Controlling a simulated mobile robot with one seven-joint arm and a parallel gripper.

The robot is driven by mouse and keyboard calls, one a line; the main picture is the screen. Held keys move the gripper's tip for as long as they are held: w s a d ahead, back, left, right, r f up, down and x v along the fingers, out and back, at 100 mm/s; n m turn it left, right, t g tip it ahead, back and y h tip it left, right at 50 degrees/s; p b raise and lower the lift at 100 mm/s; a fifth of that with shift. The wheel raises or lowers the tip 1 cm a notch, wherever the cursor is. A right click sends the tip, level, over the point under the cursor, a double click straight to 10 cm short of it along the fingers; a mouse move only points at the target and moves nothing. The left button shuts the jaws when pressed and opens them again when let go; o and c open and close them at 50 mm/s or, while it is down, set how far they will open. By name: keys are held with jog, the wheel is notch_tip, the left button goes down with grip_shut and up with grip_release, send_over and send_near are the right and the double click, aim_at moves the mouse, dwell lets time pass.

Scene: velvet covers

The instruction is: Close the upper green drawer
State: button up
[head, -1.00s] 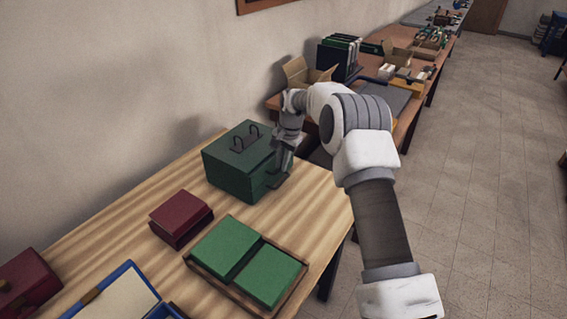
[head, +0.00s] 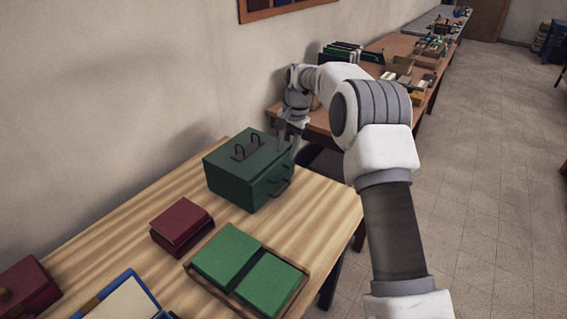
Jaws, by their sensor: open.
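The green drawer box (head: 232,178) stands on the striped wooden table, with two looped dark handles on its top. Its drawer front (head: 268,186) faces right and carries dark bar handles. The upper green drawer looks flush or nearly flush with the body; a small gap cannot be ruled out at this size. My gripper (head: 288,143) is open and empty, pointing down by the upper right back edge of the box. Its fingertips overlap the box's edge in the picture; whether they touch it cannot be told.
A dark red box (head: 181,226) and a wooden tray (head: 216,292) with two green blocks stand nearer on the table (head: 120,235). A blue-edged tray (head: 128,297) and another red box (head: 28,287) are at lower left. A second cluttered table (head: 318,121) stands behind.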

notch_tip(320, 180, up, 8)
jog(key=d, duration=0.1)
jog(key=shift+s+d, duration=0.15)
jog(key=shift+s, duration=0.3)
jog(key=s+d+r+n+t+h, duration=0.1)
jog(key=s+d+r+n, duration=0.15)
jog(key=s+r, duration=0.55)
jog(key=s+d+r+n+t, duration=0.1)
jog(key=s+d+r, duration=0.2)
jog(key=s+r, duration=0.55)
jog(key=s+d+f+n+t, duration=0.1)
jog(key=s+f, duration=0.3)
jog(key=s, duration=0.8)
jog(key=s+d+f+n+t, duration=0.1)
jog(key=s+d+f+n, duration=0.1)
jog(key=s, duration=1.1)
notch_tip(320, 180, down, 2)
jog(key=shift+d+f+h, duration=0.2)
jog(key=shift+d+h, duration=0.2)
jog(key=shift+d, duration=0.1)
jog(key=shift+a+n, duration=0.2)
jog(key=shift+n, duration=0.15)
